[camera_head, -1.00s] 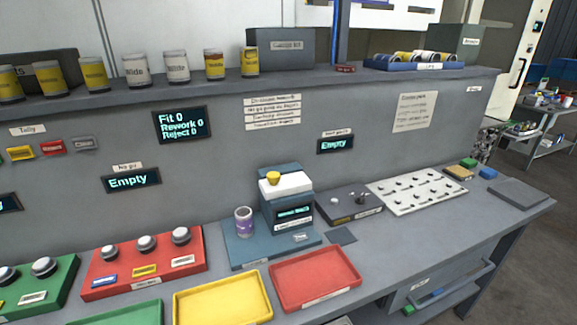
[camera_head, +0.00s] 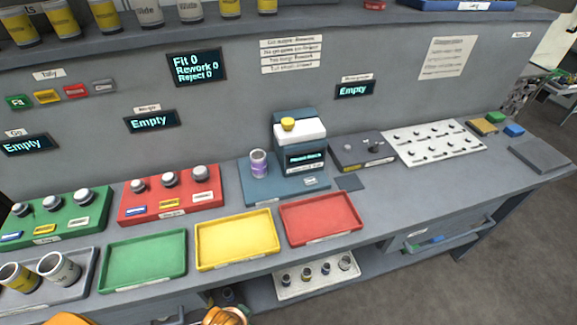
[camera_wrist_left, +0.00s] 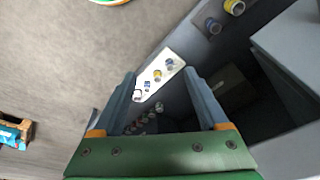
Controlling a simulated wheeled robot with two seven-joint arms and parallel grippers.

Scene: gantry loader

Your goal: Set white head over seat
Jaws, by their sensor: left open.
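The white head (camera_head: 301,131) sits on top of a blue-grey machine tower in the head view, with a yellow knob (camera_head: 288,124) on it. The machine's blue base (camera_head: 254,191) extends left of the tower. A grey can with a purple band (camera_head: 259,164) stands upright on this base, left of the head, and hides any seat under it. My left gripper (camera_wrist_left: 159,76) shows in the wrist view, open, with nothing seen between its fingers. It is away from the white head, which that view does not show. My right gripper is not in view.
Green (camera_head: 144,262), yellow (camera_head: 237,240) and red (camera_head: 321,218) trays line the bench front. A dark box with small knobs (camera_head: 362,151) and a white panel (camera_head: 433,143) stand right of the machine. A white rack (camera_head: 318,278) lies on the lower shelf.

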